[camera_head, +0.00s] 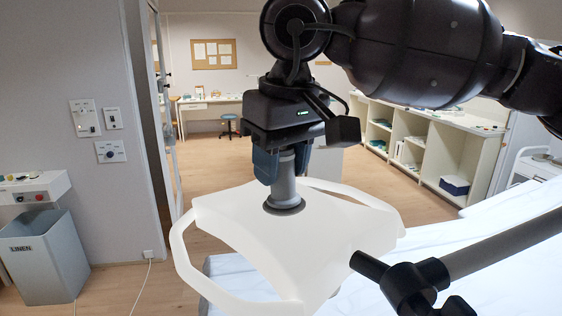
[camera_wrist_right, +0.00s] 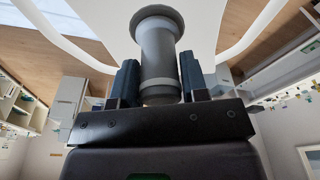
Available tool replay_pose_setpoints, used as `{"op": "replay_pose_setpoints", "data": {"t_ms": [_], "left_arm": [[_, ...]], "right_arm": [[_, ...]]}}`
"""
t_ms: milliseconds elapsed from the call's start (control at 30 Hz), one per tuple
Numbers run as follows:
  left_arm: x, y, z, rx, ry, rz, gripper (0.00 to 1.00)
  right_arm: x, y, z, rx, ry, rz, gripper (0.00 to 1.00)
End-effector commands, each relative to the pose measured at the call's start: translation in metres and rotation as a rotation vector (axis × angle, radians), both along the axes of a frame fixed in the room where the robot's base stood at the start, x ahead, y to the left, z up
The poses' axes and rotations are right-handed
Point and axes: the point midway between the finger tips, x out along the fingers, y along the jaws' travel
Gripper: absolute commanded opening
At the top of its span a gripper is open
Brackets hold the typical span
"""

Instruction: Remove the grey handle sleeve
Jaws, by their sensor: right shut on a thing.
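The grey handle sleeve (camera_head: 284,187) is a short cylinder with a wide flange at one end. It stands upright at the middle of a white panel-like body (camera_head: 330,232) with a loop handle on each side. My right gripper (camera_head: 280,168) comes from above and is shut on the sleeve. In the right wrist view, its two dark blue fingers (camera_wrist_right: 159,66) flank the sleeve (camera_wrist_right: 158,48), and the flange lies beyond the fingertips. Whether the flange touches the panel is hard to tell. My left gripper is not in view.
A grey bar with a black joint (camera_head: 410,283) reaches in near the panel's right side. A bed with white sheets (camera_head: 482,262) lies below right. A linen bin (camera_head: 45,257) stands at the left. Shelves (camera_head: 425,150) line the right wall; the wooden floor behind is mostly clear.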

Motion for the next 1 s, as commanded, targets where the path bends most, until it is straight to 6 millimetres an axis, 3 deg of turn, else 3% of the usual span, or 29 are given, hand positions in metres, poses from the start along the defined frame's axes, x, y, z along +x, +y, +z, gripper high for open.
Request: {"op": "replay_pose_setpoints", "data": {"t_ms": [1000], "left_arm": [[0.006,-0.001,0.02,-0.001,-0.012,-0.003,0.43]], "right_arm": [[0.002,0.002,0.025,0.0,0.0,0.0,0.18]]}}
